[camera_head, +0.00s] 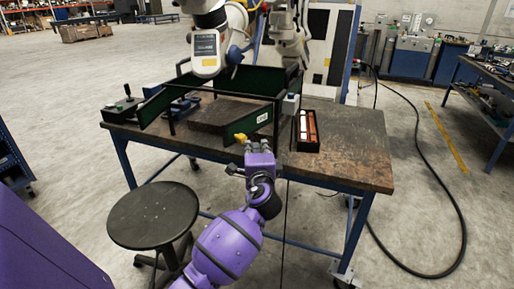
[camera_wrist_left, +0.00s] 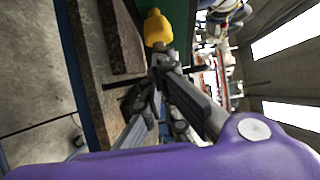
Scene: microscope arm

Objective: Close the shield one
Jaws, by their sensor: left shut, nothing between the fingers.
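A dark green shield panel (camera_head: 250,122) with a small white label stands at the front of the frame on the table. A yellow knob (camera_head: 240,137) is at its lower left; it also shows in the left wrist view (camera_wrist_left: 157,28). Another green panel (camera_head: 158,104) stands angled at the left. My left gripper (camera_head: 243,146) is at the front of the table, its shut fingertips (camera_wrist_left: 163,62) close to the yellow knob. Nothing is held between them. I cannot tell whether they touch the knob. My right gripper is not in view.
The frame stands on a brown workbench (camera_head: 350,150). A black stool (camera_head: 153,214) stands in front. A white robot arm (camera_head: 207,52) hangs over the frame.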

